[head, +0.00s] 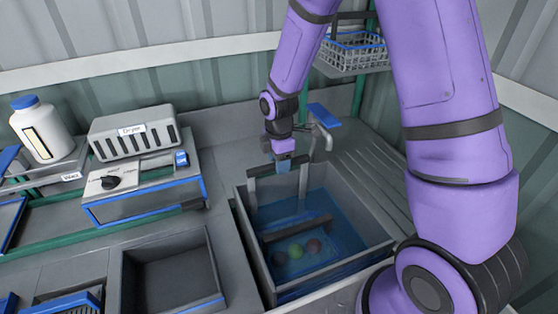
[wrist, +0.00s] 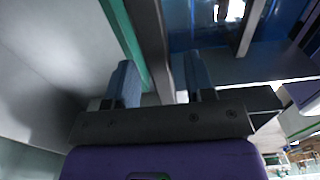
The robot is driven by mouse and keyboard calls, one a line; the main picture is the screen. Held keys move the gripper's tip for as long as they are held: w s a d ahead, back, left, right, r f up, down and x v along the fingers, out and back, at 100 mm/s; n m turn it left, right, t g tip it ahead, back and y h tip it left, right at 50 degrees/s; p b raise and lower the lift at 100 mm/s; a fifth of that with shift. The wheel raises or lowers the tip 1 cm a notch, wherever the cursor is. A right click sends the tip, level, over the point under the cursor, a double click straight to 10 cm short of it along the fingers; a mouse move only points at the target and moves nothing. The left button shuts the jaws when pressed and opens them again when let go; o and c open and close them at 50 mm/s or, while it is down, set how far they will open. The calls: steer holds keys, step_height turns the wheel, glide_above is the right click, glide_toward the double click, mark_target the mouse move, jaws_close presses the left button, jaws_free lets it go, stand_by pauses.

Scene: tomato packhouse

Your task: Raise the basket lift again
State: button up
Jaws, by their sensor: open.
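The basket lift has a dark top bar (head: 261,172) above the back of the sink, posts running down into the water and a lower bar (head: 300,229) over the basket area. Several tomatoes, one green (head: 296,251) and one red (head: 313,246) among them, sit low in the blue water. My gripper (head: 284,164) points down at the top bar. In the wrist view its two blue-grey fingers (wrist: 160,84) are apart, with a dark bar (wrist: 150,38) running between them. Whether either finger touches the bar cannot be told.
The grey sink (head: 247,243) has a tap (head: 322,135) at its back right. A dryer (head: 134,132) and a box with a black knob (head: 143,188) stand left. An empty grey bin (head: 172,275) is at front left. A wire basket (head: 353,53) hangs at the back.

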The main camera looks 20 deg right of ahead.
jaws_close()
step_height(320, 180, up, 19)
steer(key=shift+f, duration=0.2)
stand_by(0.6)
steer(key=shift+w+r, duration=0.1)
jaws_free()
step_height(320, 180, up, 11)
stand_by(0.7)
